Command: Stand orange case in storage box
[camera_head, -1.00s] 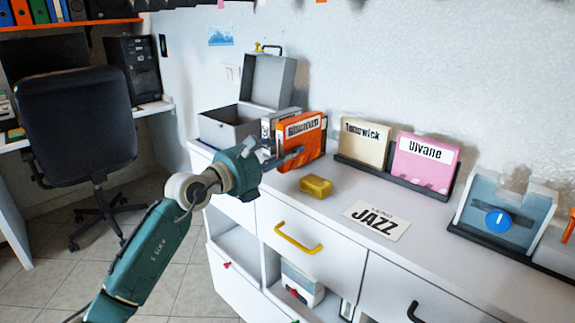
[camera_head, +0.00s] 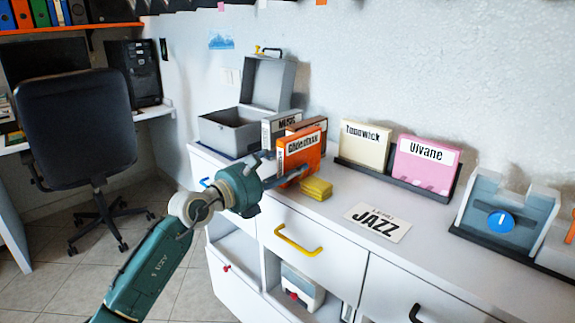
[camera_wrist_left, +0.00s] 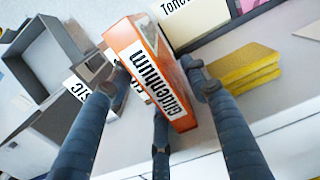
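The orange case (camera_head: 313,148), labelled "Glidenhum", stands on the white cabinet top beside other cases. My left gripper (camera_head: 280,168) is at the case, with fingers on both sides of it. The left wrist view shows the orange case (camera_wrist_left: 172,90) between my left gripper's fingers (camera_wrist_left: 155,78), which appear shut on it. Whether its bottom touches the cabinet top is hidden. The grey storage box (camera_head: 222,134) is open at the left end of the cabinet, its lid upright behind. Its inside is only partly seen. My right gripper is in neither current view.
A grey "Music" case (camera_head: 280,128) and a brown case (camera_head: 306,124) stand close behind the orange one. A yellow block (camera_head: 317,189) lies just right of it. Cream (camera_head: 364,145) and pink (camera_head: 425,164) cases stand in a dark rack. A JAZZ card (camera_head: 377,222) lies in front.

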